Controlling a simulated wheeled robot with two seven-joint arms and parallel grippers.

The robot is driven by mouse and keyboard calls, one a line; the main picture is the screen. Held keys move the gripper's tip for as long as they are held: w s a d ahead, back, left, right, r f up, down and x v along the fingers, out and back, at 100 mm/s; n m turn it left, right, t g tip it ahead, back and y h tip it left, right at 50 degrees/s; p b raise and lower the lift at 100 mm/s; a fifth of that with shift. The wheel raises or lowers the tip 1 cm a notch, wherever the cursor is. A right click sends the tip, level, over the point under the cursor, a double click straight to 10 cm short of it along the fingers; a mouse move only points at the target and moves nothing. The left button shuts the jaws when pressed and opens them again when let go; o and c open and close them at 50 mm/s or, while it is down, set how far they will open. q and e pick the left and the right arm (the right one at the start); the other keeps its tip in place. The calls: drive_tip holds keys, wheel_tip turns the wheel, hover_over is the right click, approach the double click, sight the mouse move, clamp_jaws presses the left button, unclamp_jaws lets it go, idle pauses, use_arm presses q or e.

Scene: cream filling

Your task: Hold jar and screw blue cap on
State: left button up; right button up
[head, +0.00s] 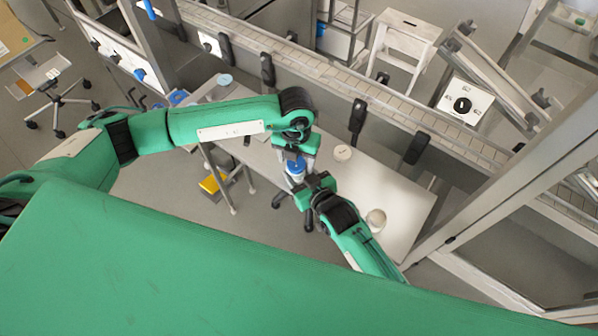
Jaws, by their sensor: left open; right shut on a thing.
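A small pale jar (297,178) with a blue cap (295,167) at its top is near the middle of the head view. My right gripper (308,186) is shut on the jar and holds it from the lower right, at the table's near edge. My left gripper (294,157) is open just above the blue cap. Its fingers partly hide the cap. I cannot tell whether the cap is seated straight or tight on the jar.
The pale table (400,190) also bears a round white item (342,152) and another light jar (376,218). A blue round item (225,79) is at its far left. A conveyor (330,70) runs behind. The table's right part is mostly clear.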

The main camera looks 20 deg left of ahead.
idle(0.3)
use_arm(q)
drive_tip(key=n, duration=0.5)
drive_tip(key=shift+n, duration=0.4)
drive_tip(key=n, duration=0.5)
drive_tip(key=shift+s+a+n, duration=0.1)
drive_tip(key=shift+n, duration=0.2)
